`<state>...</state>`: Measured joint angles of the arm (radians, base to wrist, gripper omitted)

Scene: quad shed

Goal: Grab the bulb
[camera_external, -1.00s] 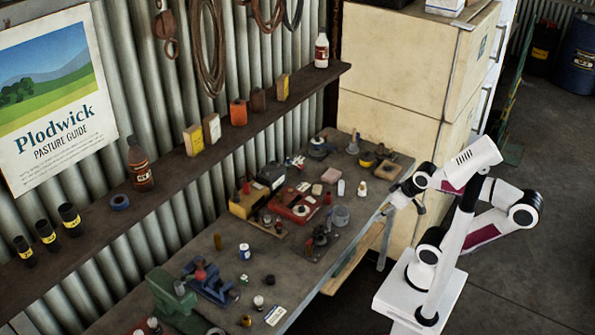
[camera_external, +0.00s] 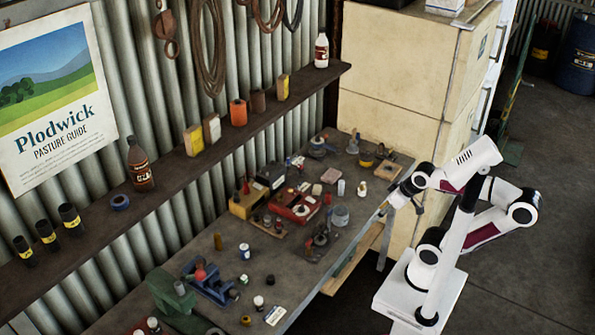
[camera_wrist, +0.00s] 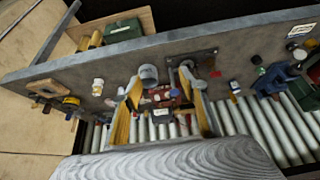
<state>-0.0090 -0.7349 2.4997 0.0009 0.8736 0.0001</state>
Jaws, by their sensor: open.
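A small white, rounded thing with a yellowish end (camera_external: 363,188), which looks like the bulb, stands on the workbench near its right end. It also shows in the wrist view (camera_wrist: 98,86), left of my fingers; it is too small to be sure of. My gripper (camera_external: 391,202) is at the bench's front edge, to the right of the bulb and apart from it. In the wrist view my gripper (camera_wrist: 160,78) has its two yellowish fingers spread wide, with nothing held between them.
A grey metal cup (camera_external: 340,215) and a white cylinder (camera_external: 341,187) stand near the bulb. A red box (camera_external: 294,205), a yellow tin (camera_external: 366,160) and a wooden frame (camera_external: 388,171) are around it. A shelf (camera_external: 180,175) runs along the wall. Cream cabinets stand behind the bench's right end.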

